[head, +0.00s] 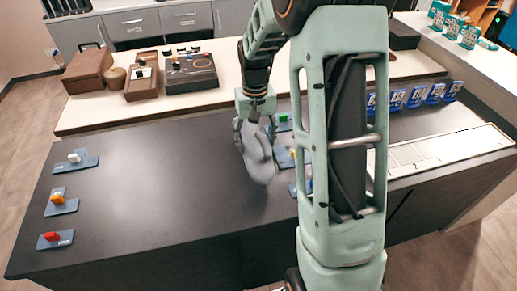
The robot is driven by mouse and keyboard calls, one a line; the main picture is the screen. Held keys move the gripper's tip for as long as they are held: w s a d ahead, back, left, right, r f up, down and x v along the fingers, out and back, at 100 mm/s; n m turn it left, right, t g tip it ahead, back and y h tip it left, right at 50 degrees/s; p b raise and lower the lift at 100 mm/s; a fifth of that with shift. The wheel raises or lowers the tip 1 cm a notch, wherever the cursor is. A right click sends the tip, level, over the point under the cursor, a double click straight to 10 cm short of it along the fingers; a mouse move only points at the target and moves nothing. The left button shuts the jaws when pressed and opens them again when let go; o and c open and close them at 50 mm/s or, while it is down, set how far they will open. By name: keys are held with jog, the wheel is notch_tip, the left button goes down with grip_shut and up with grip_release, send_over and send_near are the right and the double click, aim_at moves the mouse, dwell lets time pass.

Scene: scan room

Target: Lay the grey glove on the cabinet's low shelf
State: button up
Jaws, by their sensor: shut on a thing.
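My gripper (255,130) is in the middle of the head view, pointing down over the dark counter (150,190). It is shut on a grey glove (259,163), which hangs below the fingers. I cannot tell whether the glove's lower end touches the counter. Grey cabinets with drawers (126,24) stand at the back left, behind the pale bench. A wooden shelf unit (485,14) shows partly at the top right corner. I cannot tell which is the cabinet with the low shelf; no low shelf shows clearly.
Blue-grey plates with white (74,157), orange (57,198) and red (52,237) pieces lie at the counter's left. More plates sit partly behind my arm. Brown boxes (88,71) stand on the pale bench (100,113). Blue cards (415,96) line the right. Floor is free at left.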

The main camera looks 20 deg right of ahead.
aim_at(258, 143)
jog(key=shift+w+d+f, duration=0.1)
jog(key=shift+d+f, duration=0.25)
jog(key=shift+f, duration=1.65)
jog(key=o, duration=1.5)
jog(key=shift+f, duration=0.15)
